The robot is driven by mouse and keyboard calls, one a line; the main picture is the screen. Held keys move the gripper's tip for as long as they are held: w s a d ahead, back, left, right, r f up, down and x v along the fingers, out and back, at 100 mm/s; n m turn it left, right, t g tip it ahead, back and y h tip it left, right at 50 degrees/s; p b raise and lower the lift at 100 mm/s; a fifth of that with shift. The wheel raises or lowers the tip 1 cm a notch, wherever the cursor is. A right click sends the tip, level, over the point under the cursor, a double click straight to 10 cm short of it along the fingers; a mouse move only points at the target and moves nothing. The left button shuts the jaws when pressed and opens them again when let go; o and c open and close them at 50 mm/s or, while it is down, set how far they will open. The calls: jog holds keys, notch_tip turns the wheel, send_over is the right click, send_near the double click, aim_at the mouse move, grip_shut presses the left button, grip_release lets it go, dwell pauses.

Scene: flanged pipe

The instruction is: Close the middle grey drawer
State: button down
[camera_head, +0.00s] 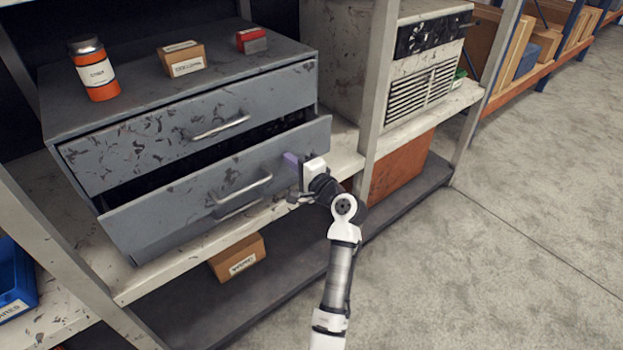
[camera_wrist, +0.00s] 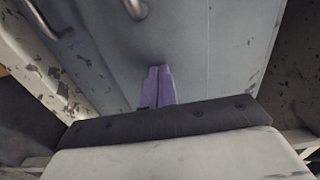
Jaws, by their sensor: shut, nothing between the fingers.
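The grey drawer cabinet (camera_head: 75,105) stands on a shelf in the head view. Its middle drawer (camera_head: 170,212) is pulled partly out, with a dark gap showing above its front. The drawer's bar handle (camera_head: 245,188) is left of my gripper (camera_head: 291,160). My gripper is shut and empty, its purple fingertips at the right part of the drawer front. In the wrist view the shut fingers (camera_wrist: 158,72) point at the grey drawer front (camera_wrist: 205,50). I cannot tell whether they touch it.
An orange can (camera_head: 96,75), a cardboard box (camera_head: 182,60) and a red box (camera_head: 251,40) stand on the cabinet. A shelf post (camera_head: 375,90) and a vented machine (camera_head: 420,95) are to the right. A small carton (camera_head: 237,258) sits below. The floor at right is clear.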

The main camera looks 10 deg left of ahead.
jog(key=b+x, duration=0.1)
jog(key=x, duration=0.6)
jog(key=shift+w+a, duration=0.1)
jog(key=shift+r, duration=0.25)
jog(key=shift+a+r, duration=0.1)
